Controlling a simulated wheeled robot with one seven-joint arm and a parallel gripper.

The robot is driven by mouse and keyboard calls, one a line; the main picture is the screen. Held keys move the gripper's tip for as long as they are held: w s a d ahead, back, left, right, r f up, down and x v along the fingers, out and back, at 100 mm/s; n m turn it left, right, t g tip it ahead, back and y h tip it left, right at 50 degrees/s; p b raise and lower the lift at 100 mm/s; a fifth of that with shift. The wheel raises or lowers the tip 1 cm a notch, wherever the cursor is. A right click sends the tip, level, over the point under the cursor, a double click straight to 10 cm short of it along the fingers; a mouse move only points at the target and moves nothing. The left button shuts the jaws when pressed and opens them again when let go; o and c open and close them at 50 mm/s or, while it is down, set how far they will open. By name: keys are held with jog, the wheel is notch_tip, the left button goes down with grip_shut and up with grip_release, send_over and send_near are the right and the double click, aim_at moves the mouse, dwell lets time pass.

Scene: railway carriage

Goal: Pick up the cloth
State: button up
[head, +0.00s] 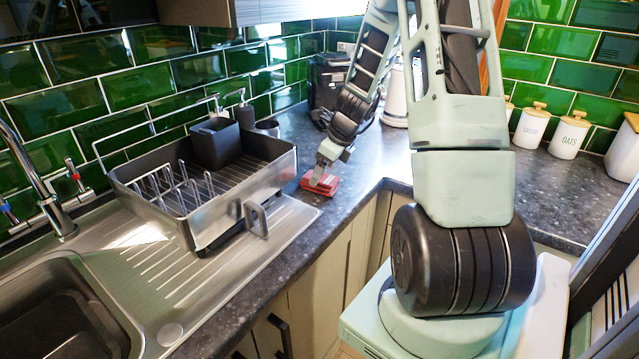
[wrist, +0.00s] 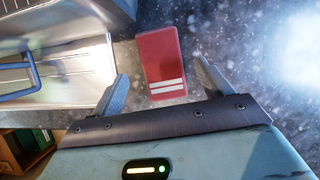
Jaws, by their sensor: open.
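The cloth (head: 321,183) is a small red folded piece lying flat on the dark countertop, just right of the dish rack. In the wrist view the red cloth (wrist: 161,62) shows two white stripes near its closer end. My gripper (head: 322,172) is over the cloth in the head view and hides part of it. In the wrist view my gripper (wrist: 160,84) is open, with one finger on each side of the cloth's near end and nothing held. I cannot tell its exact height above the cloth.
A metal dish rack (head: 222,205) with a black holder stands on the steel drainer, close to my gripper's left. A black appliance (head: 328,82) stands behind. White canisters (head: 569,135) line the right wall. The counter right of the cloth is clear.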

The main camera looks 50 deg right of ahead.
jog(key=shift+x, duration=1.95)
jog(key=shift+w+f, duration=0.1)
jog(key=shift+c, duration=0.4)
jog(key=c, duration=1.1)
jog(key=shift+o, duration=0.2)
jog(key=shift+d+r, duration=0.1)
jog(key=shift+r, duration=0.15)
jog(key=s+d+r+b, duration=0.1)
jog(key=s+r, duration=0.3)
jog(key=s, duration=0.3)
jog(key=s+d+r, duration=0.1)
jog(key=s+r, duration=0.2)
jog(key=s, duration=0.3)
jog(key=shift+s+d+r+b, duration=0.35)
jog(key=shift+s+r+b, duration=0.05)
